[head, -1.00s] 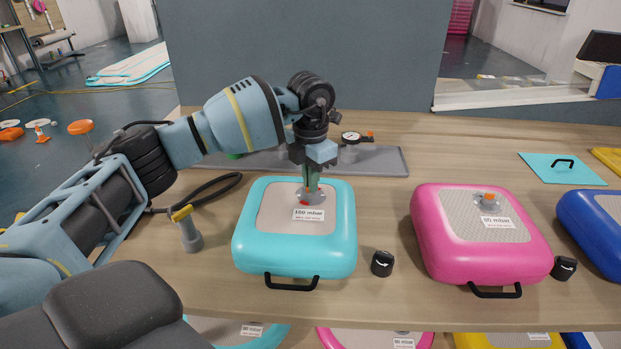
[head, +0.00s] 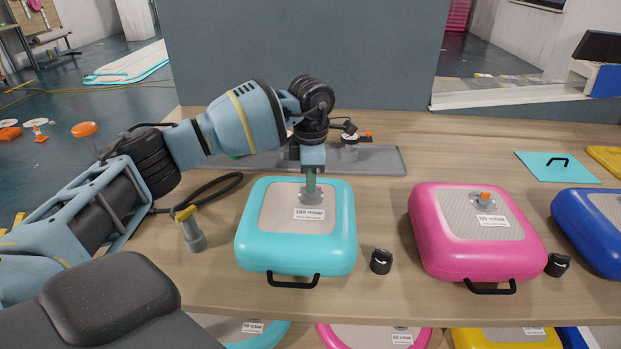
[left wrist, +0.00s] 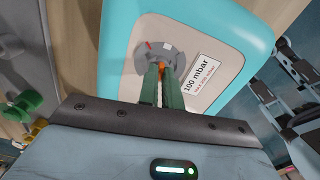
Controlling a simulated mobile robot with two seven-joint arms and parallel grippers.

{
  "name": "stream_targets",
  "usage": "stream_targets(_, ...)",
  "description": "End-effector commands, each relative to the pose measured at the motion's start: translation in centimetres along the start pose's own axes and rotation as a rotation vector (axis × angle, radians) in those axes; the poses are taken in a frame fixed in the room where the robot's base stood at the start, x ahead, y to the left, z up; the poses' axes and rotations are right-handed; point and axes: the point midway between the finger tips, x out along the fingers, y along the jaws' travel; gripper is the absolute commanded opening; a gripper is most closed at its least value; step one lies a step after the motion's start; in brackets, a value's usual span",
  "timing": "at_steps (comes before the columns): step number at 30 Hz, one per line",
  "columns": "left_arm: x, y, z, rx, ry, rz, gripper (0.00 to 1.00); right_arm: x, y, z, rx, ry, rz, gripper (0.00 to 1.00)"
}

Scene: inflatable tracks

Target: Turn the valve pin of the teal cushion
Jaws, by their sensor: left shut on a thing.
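The teal cushion (head: 254,222) lies on the wooden table with its black handle (head: 293,280) toward me. Its grey valve disc (head: 322,198) sits in the beige top panel, behind a white mbar label (head: 308,214). My left gripper (head: 311,191) points straight down over the valve. In the left wrist view its green fingers (left wrist: 163,80) are shut on the orange valve pin (left wrist: 161,68), which mostly hides between them. A small red mark (left wrist: 149,45) shows on the disc there. My right gripper is not in view.
A pink cushion (head: 470,264) and a blue cushion (head: 595,240) lie to the right. Black caps (head: 381,261) stand between the cushions. A grey tray (head: 385,160) with a gauge is behind the gripper. A grey tool with a yellow top (head: 193,236) stands left of the teal cushion.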

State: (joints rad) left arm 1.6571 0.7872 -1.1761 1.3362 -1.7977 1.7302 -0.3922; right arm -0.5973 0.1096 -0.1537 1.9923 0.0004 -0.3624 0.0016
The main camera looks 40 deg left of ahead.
Motion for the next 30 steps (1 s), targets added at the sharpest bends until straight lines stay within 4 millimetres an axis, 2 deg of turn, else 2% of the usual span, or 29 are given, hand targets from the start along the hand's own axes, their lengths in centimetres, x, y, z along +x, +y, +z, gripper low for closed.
stream_targets(17, 0.02, 0.00, 0.03, 0.039, 0.000, 0.000, 0.00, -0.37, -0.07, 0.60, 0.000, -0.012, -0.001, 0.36)
stream_targets(18, 0.02, -0.01, 0.03, 0.039, 0.000, 0.000, 0.09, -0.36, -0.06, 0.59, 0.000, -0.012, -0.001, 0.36)
stream_targets(23, 0.02, -0.01, 0.02, 0.039, 0.000, 0.000, 0.28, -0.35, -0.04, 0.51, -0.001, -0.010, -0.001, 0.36)
stream_targets(30, -0.01, -0.01, 0.02, 0.039, 0.000, 0.000, 0.28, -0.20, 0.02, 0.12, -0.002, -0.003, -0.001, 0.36)
